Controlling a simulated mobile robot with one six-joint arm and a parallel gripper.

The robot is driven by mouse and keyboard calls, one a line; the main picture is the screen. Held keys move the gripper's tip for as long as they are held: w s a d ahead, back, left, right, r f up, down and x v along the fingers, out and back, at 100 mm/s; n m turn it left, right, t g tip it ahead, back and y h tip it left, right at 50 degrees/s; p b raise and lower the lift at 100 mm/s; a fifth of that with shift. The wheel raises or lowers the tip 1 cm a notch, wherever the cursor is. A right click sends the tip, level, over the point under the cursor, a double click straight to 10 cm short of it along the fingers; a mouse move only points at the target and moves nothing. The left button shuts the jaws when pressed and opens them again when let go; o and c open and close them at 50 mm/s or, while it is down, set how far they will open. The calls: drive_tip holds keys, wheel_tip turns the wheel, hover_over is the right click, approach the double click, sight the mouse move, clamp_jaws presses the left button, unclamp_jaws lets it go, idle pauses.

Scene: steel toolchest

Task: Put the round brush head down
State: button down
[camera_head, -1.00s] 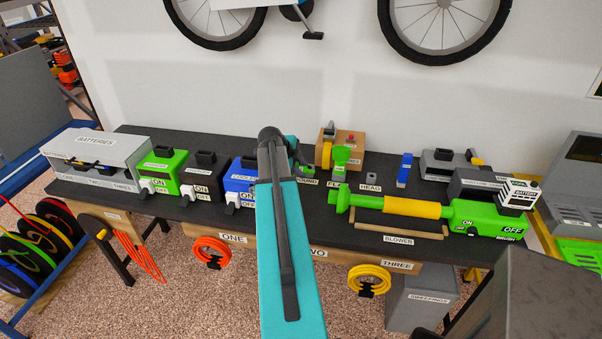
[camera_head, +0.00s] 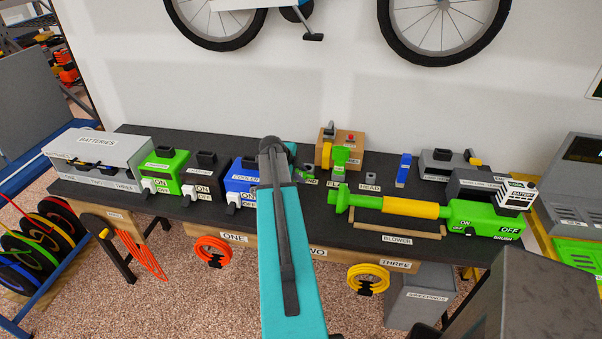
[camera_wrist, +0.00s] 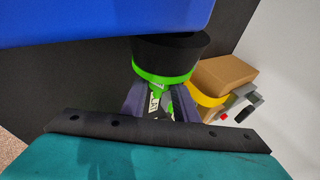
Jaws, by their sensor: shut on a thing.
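The round brush head (camera_wrist: 168,55) shows in the wrist view as a black disc with a bright green rim. My gripper (camera_wrist: 160,93) is shut on its green part, with the dark fingers on either side. The lower part of the head between the fingers is mostly hidden. In the head view my arm covers the gripper and the brush head. Just right of the arm, a small dark holder (camera_head: 310,171) stands on the bench behind a partly covered label ending in "ND".
A blue box (camera_wrist: 100,18) is close beside the brush head in the wrist view. Right of the arm stand a wooden box (camera_head: 348,147), a green flat head (camera_head: 340,155), a small grey holder (camera_head: 370,175) and a green blower (camera_head: 410,208).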

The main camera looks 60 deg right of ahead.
drive_tip(key=shift+f, duration=0.25)
drive_tip(key=shift+f, duration=0.15)
drive_tip(key=c, duration=1.4)
unclamp_jaws()
drive_tip(key=shift+a+r, duration=0.1)
drive_tip(key=shift+r, duration=0.15)
drive_tip(key=shift+b+v, duration=1.75)
drive_tip(key=shift+v, duration=4.15)
